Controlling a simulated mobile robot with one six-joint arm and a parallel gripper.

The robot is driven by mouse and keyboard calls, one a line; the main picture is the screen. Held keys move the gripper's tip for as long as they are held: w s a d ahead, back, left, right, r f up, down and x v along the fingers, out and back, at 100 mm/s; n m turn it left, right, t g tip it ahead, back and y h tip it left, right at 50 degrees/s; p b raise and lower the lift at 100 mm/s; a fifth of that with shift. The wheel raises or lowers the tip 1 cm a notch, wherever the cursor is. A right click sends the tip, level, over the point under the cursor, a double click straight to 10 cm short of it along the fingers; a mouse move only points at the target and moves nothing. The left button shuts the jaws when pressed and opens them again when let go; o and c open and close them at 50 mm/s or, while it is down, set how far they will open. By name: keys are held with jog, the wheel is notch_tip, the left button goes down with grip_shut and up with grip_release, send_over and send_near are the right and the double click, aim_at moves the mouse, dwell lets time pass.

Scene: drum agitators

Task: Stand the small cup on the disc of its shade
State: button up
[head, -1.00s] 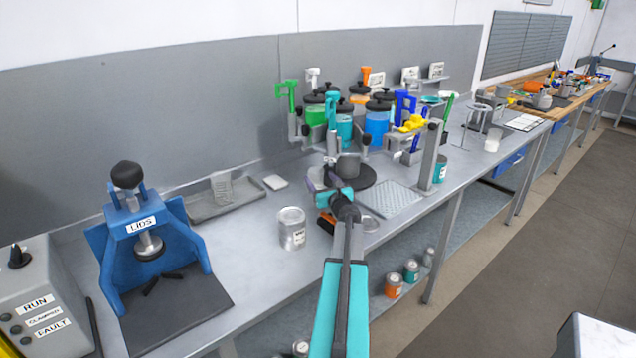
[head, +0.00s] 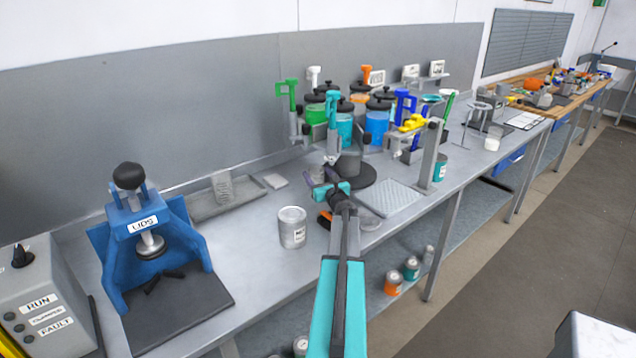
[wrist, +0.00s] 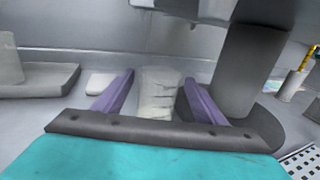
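My gripper (head: 331,175) is low over the bench, at the near left of a dark grey disc (head: 384,184). In the wrist view my gripper (wrist: 160,85) has its two purple fingers spread apart. A pale grey, cup-sized thing (wrist: 159,94) shows between them; I cannot tell whether it is the small cup or something behind, and no firm grip on it is visible. The dark disc also shows at the right of the wrist view (wrist: 271,127), with a dark grey cylinder (wrist: 240,75) standing on it. I cannot tell which disc matches the cup's shade.
A labelled metal can (head: 292,228) stands left of my arm. A blue lid press (head: 150,245) is farther left. Coloured drums (head: 377,124) and posts crowd behind my gripper. A perforated plate (head: 392,198) lies right.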

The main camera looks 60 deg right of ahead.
jog(key=c, duration=1)
jog(key=shift+r, duration=0.25)
jog(key=shift+c, duration=0.2)
jog(key=shift+r+b, duration=0.5)
jog(key=shift+r, duration=1.05)
jog(key=s+a+b, duration=0.2)
jog(key=s, duration=0.6)
jog(key=s+a+b, duration=0.2)
jog(key=s+a, duration=0.1)
jog(key=s, duration=0.6)
jog(key=shift+a, duration=0.3)
